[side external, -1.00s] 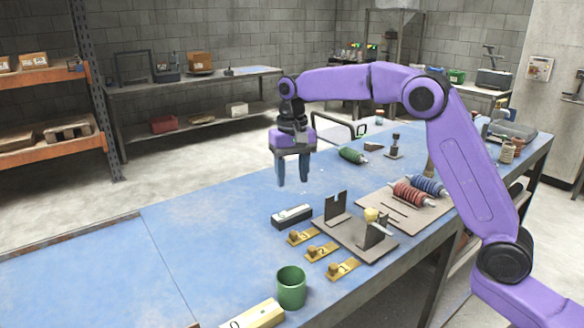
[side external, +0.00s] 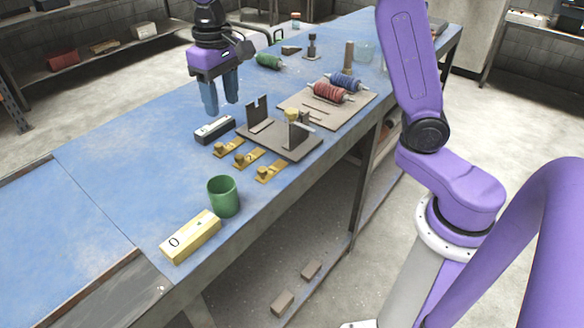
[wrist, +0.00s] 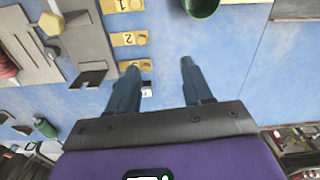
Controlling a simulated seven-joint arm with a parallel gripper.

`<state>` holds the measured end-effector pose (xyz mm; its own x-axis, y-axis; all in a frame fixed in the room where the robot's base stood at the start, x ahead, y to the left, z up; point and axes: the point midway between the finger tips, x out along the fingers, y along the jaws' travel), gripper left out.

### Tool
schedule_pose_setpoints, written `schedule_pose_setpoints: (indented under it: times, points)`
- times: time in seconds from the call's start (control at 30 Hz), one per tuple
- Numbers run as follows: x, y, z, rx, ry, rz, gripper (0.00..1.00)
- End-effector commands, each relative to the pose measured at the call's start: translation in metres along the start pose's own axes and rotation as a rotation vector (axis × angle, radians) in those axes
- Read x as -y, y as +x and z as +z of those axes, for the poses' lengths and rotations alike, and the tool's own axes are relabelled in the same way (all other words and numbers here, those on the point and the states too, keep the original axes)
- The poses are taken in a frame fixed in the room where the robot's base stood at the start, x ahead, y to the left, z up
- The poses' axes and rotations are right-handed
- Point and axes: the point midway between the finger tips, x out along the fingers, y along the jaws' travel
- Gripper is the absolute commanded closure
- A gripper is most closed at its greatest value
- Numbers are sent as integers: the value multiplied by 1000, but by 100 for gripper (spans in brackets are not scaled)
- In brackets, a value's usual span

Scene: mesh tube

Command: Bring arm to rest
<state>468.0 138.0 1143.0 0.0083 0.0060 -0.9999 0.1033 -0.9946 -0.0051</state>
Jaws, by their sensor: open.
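My gripper (side external: 221,108) hangs above the blue bench (side external: 120,170), fingers pointing down, open, with nothing between them. It stands just beyond a small black and white box (side external: 214,129). In the wrist view my two fingers (wrist: 160,75) are spread apart over bare blue bench top. The brown fixture plate (side external: 280,140) with upright brackets and a yellow piece (side external: 292,115) is to the right of the gripper. Several brass numbered tabs (side external: 245,160) lie in front of it. A green cup (side external: 223,196) stands nearer the front edge.
A yellow block marked 0 (side external: 190,236) lies near the front. Red (side external: 333,93) and blue (side external: 346,81) spools rest on a second plate at right. A green spool (side external: 269,62) and a dark stand (side external: 311,46) are farther back. The bench's left part is clear.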

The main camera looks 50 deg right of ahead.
Motion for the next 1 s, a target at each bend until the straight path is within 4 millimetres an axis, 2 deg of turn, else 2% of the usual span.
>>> schedule_pose_setpoints:
  times: [0.03, 0.2, 0.37, 0.57, 0.7, 0.83, 1.0]
  points:
    - [4, 0, 19, -2, -57, -1, 50]
    - [11, 6, 78, -5, -246, -4, 50]
    - [8, 16, 136, -8, -423, -7, 50]
    - [-7, 32, 208, -11, -646, -10, 50]
    - [-24, 46, 254, -14, -795, -13, 50]
    - [-40, 58, 287, -16, -904, -15, 50]
    - [-52, 67, 308, -17, -981, -16, 50]
